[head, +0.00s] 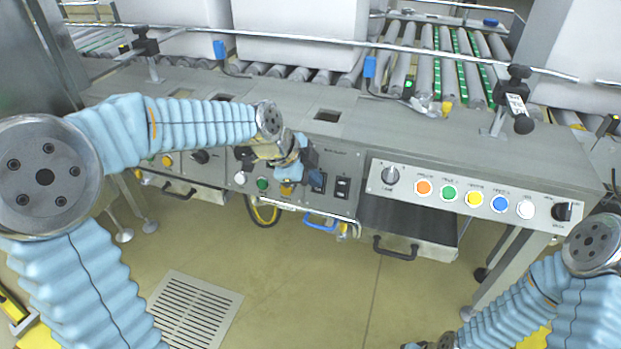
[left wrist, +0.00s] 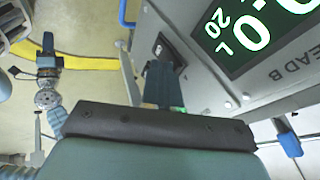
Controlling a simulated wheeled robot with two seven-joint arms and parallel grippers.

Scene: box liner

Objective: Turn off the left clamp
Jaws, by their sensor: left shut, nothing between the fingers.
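My left gripper (head: 308,163) is at the middle front panel (head: 290,207), its fingers shut and empty. In the left wrist view, its blue-grey fingertips (left wrist: 163,86) are right in front of a black switch (left wrist: 170,50) on the grey panel and partly cover it. I cannot tell whether they touch. In the head view, two black rocker switches, a left one (head: 319,183) and a right one (head: 342,188), sit side by side just right of the gripper. The clamp labels are too small to read. My right arm shows at the lower right; its gripper is out of view.
A button panel (head: 470,192) with knobs and coloured buttons is to the right. A drawer with a black handle (head: 395,250) is below it. A metal rail (head: 350,43) and white boxes (head: 300,38) on rollers are behind.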

